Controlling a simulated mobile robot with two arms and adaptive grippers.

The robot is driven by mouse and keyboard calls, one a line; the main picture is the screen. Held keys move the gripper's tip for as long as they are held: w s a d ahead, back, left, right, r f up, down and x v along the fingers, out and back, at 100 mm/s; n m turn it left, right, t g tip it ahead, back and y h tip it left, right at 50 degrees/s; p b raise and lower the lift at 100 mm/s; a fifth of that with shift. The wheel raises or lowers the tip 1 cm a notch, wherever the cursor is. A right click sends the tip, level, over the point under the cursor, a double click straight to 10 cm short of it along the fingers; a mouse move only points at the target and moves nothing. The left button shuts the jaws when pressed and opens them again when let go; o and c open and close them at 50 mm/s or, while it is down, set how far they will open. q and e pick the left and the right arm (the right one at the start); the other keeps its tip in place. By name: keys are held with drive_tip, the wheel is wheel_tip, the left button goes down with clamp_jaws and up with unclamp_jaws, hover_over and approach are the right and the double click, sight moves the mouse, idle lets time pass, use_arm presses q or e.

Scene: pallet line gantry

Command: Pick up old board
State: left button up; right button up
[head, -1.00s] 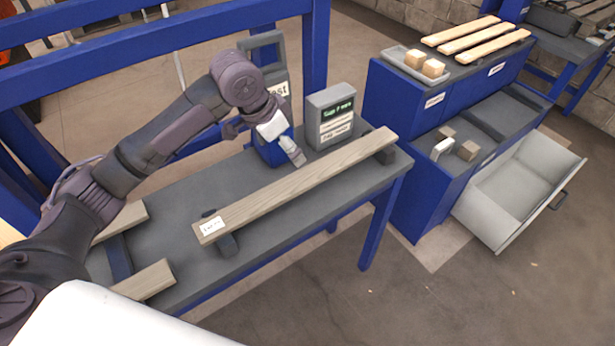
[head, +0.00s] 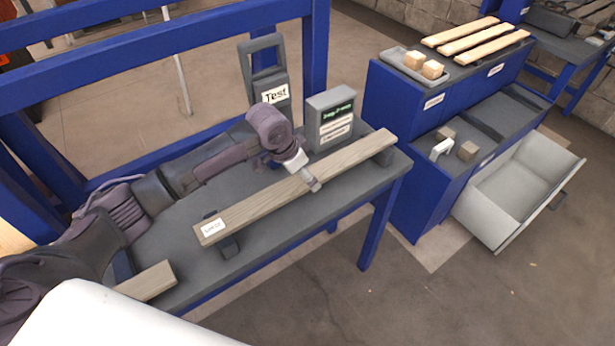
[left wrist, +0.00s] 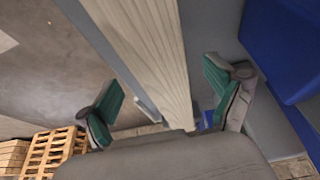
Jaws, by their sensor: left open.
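The old board (head: 255,204) is a long grey-brown plank with a white label at its near left end. It lies raised on two dark supports (head: 230,247) on the grey workbench (head: 270,232). My left gripper (head: 312,184) is at the board, right of its middle. In the left wrist view the board (left wrist: 150,40) runs between the two green-padded fingers of the left gripper (left wrist: 165,100). They are spread wide, with visible gaps on both sides of the board. My right gripper is not in view.
A grey display box (head: 332,118) and a "Test" device (head: 268,85) stand behind the board. A blue cabinet (head: 405,105) with an open drawer (head: 515,190) is at right, with pale boards (head: 475,37) on top. Another plank end (head: 148,281) lies front left.

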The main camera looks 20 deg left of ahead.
use_arm(q)
drive_tip(key=shift+w+d+f, duration=0.15)
drive_tip(key=shift+f, duration=0.25)
drive_tip(key=shift+c, duration=0.2)
drive_tip(key=c, duration=1.3)
drive_tip(key=shift+c, duration=0.6)
drive_tip(key=shift+r, duration=0.2)
